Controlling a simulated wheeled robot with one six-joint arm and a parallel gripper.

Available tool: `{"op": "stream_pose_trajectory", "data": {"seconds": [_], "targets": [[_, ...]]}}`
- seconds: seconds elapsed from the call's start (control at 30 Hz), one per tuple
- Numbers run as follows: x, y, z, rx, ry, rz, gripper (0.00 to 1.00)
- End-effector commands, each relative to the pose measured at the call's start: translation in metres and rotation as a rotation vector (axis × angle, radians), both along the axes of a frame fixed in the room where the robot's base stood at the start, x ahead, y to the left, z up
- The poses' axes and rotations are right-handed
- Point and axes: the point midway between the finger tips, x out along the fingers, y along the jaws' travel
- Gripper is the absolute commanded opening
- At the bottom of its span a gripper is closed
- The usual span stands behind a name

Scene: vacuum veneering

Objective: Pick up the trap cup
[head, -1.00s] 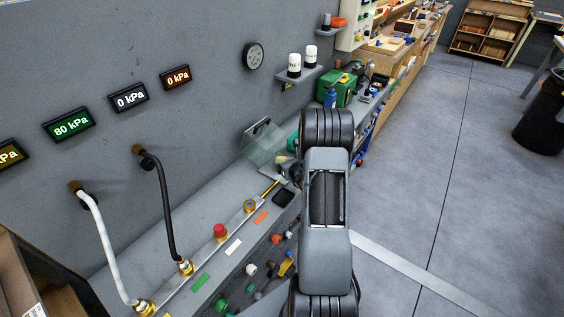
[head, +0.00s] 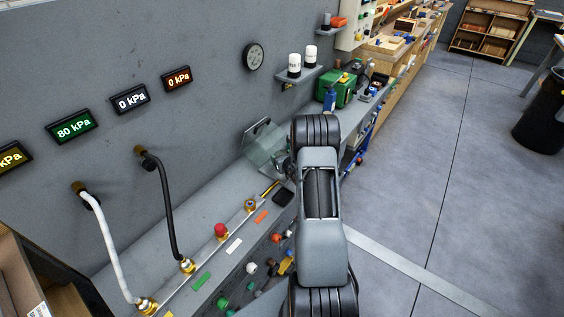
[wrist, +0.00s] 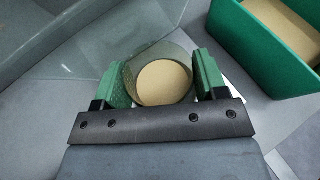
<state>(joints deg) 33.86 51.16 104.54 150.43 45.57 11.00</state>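The trap cup (wrist: 145,60) shows in the wrist view as a clear, round cup with a tan disc at its bottom. My gripper (wrist: 162,75) has green finger pads, one on each side of the cup. The fingers stand apart, very close to the cup's wall; I see no clear squeeze on it. In the head view my own arm hides the gripper and the cup.
A green open bin (wrist: 235,35) with a tan bottom stands close to the right finger. A clear panel (head: 262,140) leans by the wall. Hoses, a red knob (head: 220,230) and a green machine (head: 337,92) line the bench.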

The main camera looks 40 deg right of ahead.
Motion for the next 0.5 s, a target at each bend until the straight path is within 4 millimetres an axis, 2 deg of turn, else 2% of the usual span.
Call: {"op": "stream_pose_trajectory", "data": {"seconds": [0.03,0.33,0.5], "targets": [[-0.0001,-0.0001,0.0000,0.000,0.000,0.000,0.61],[-0.0002,-0.0001,0.0001,0.000,0.000,0.000,0.32],[-0.0002,-0.0002,0.0002,0.000,0.000,0.000,0.32]]}}
